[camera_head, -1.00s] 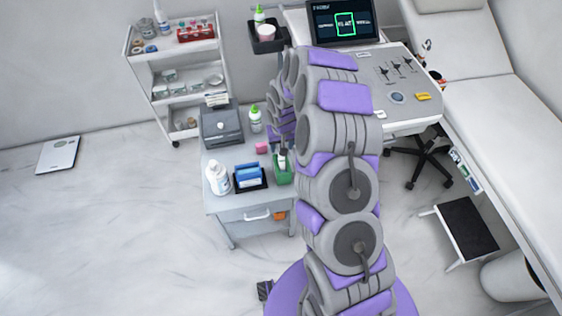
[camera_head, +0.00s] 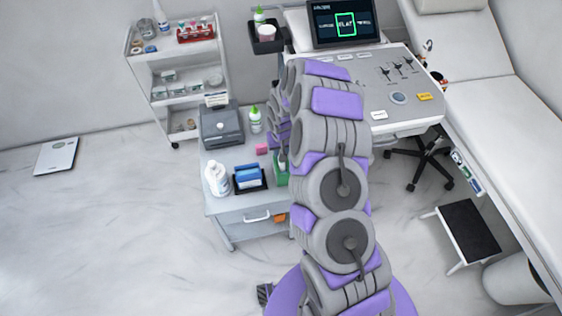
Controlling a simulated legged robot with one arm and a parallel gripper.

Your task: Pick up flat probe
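No flat probe can be made out for certain. The screen (camera_head: 345,22) of the ultrasound console (camera_head: 395,75) shows a green box around the word FLAT. Small dark and orange items (camera_head: 438,77) sit at the console's right edge, too small to identify. My arm stands across the middle of the view and bends down on its far side, over the small grey cabinet (camera_head: 232,205). A green holder (camera_head: 282,178) on the cabinet is partly hidden by my arm. My gripper is hidden behind my arm, so its fingers do not show.
The cabinet also bears a white bottle (camera_head: 217,180), a blue box (camera_head: 249,176), a pink block (camera_head: 262,149), a grey device (camera_head: 221,130) and a green-capped bottle (camera_head: 255,121). A white trolley (camera_head: 172,62), exam bed (camera_head: 480,110) and step stool (camera_head: 467,230) stand around.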

